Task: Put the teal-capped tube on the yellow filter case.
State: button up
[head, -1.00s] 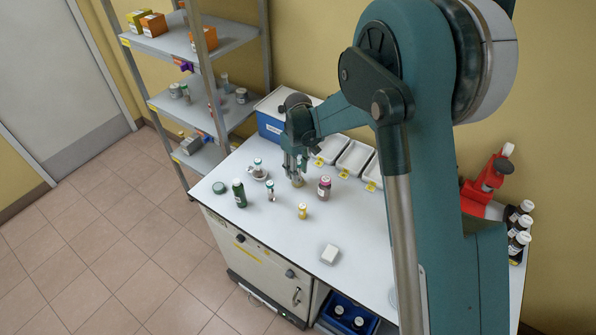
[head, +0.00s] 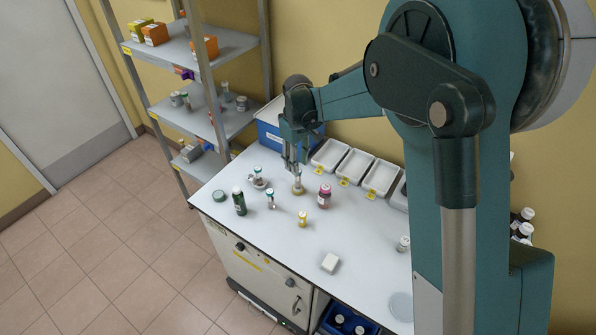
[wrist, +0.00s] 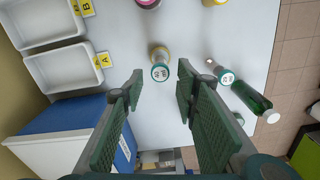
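A tube with a teal-rimmed cap (wrist: 160,73) stands upright, apparently on the yellow filter case (wrist: 159,50), whose yellow edge shows behind it in the wrist view. In the head view the tube (head: 297,177) rises from the round yellow case (head: 299,191). My gripper (wrist: 157,78) is open and empty, its two pads wide apart with the tube centred beyond their tips. In the head view my gripper (head: 291,165) is just above and to the left of the tube, not touching it as far as I can see. The cap hides most of the tube in the wrist view.
Other teal-capped tubes (head: 270,194) (head: 258,172) and a green bottle (head: 239,201) stand to the left. A pink-capped bottle (head: 324,195) and a small yellow vial (head: 303,219) stand nearby. White trays (head: 354,166) and a blue box (head: 270,128) line the back.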

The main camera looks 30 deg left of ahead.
jog(key=shift+r, duration=1.7)
jog(key=shift+d, duration=0.1)
jog(key=shift+w+d+r, duration=0.15)
jog(key=shift+d+r, duration=0.1)
jog(key=d+r+m+t, duration=0.15)
jog(key=d+r, duration=0.45)
jog(key=d, duration=0.6)
jog(key=d+r+m+y, duration=0.1)
jog(key=d+r+m, duration=0.35)
jog(key=d, duration=0.75)
jog(key=d+r+m+t, duration=0.1)
jog(key=d+r, duration=0.7)
jog(key=d, duration=0.4)
jog(key=s+d+r+m+t, duration=0.15)
jog(key=s+d, duration=0.25)
jog(key=d, duration=0.4)
jog(key=s+d+r+m+t, duration=0.1)
jog(key=s+d+m, duration=0.2)
jog(key=d, duration=0.5)
jog(key=s+d+f+m+t+h, duration=0.1)
jog(key=s+d+f+m+t, duration=0.1)
jog(key=s+d, duration=1)
jog(key=shift+s+d+f+m, duration=0.25)
jog(key=shift+d+f+m, duration=0.45)
jog(key=shift+m, duration=0.45)
